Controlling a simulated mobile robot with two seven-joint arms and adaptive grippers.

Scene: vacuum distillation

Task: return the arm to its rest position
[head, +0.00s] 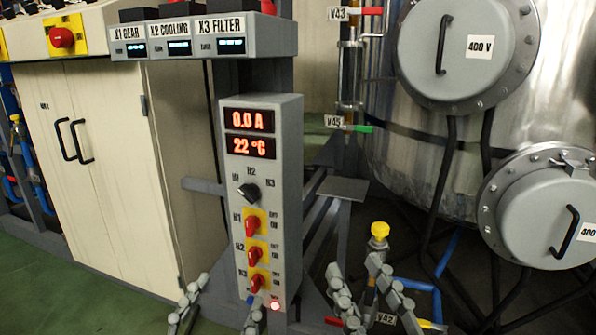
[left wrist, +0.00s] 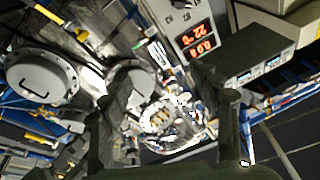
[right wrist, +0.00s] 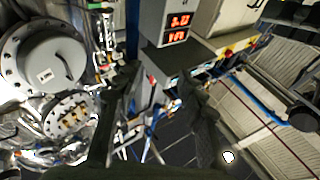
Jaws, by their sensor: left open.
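My left gripper (head: 217,306) is low in the head view, in front of the foot of the grey control panel (head: 264,180). Its two fingers are apart with nothing between them, and they also stand apart in the left wrist view (left wrist: 165,115). My right gripper (head: 360,287) is to the right of the panel's lower end, near a yellow-capped valve (head: 379,232). Its fingers are spread and empty; they also show apart in the right wrist view (right wrist: 160,115). The panel reads 0.0 A and 22 °C and carries a black selector and several red switches.
A cream cabinet (head: 105,160) stands left of the panel. A large steel vessel (head: 400,170) with round grey covers stands at the right, with dark cables and blue pipes below it. Labelled display boxes (head: 200,38) sit above the panel. Green floor (head: 60,285) is clear at lower left.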

